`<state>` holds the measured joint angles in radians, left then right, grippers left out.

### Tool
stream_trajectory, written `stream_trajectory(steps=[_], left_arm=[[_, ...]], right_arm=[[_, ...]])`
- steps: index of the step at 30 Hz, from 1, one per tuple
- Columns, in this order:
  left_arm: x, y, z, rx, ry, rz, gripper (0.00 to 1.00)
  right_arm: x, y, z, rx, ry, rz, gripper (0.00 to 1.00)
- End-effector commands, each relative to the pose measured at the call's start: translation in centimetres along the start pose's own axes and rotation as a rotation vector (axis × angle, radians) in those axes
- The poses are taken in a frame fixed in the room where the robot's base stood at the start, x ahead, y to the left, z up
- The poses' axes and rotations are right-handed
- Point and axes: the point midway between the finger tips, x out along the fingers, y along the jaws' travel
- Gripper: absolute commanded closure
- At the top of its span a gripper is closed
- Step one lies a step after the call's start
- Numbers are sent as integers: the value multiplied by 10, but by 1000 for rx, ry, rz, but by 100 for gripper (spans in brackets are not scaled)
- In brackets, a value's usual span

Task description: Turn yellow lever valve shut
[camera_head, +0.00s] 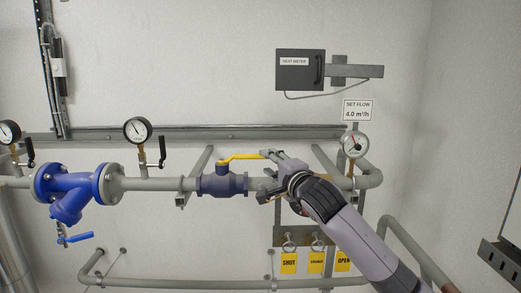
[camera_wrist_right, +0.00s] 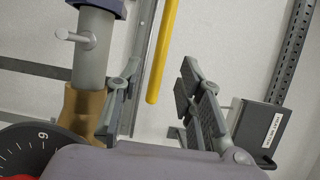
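The yellow lever (camera_head: 240,157) sits on top of the blue valve body (camera_head: 222,183) in the grey pipe. It lies roughly along the pipe, its free end pointing right. My right gripper (camera_head: 266,175) is just right of the valve, at the lever's free end. In the right wrist view the lever (camera_wrist_right: 162,50) comes down from the top, its end between the two spread fingers of my right gripper (camera_wrist_right: 160,85). The fingers are open, with a gap visible on each side of the lever. My left gripper is not in view.
Left along the pipe are a blue strainer (camera_head: 70,190) and a pressure gauge (camera_head: 137,130). A dial gauge (camera_head: 354,145) stands to the right. Tags (camera_head: 289,263) reading SHUT and OPEN hang below.

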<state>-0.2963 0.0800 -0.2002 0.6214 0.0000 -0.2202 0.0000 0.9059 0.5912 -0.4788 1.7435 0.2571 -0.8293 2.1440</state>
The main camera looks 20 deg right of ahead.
Motion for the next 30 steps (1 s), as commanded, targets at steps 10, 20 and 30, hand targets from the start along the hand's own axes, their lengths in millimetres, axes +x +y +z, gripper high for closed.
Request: stream_trajectory(steps=[10, 20, 30], left_arm=[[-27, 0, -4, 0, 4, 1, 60], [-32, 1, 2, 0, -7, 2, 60], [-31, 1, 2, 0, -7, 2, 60]], right_arm=[[53, -3, 0, -1, 0, 1, 66], [67, 0, 0, -2, 0, -1, 66], [67, 0, 0, -1, 0, 0, 74]])
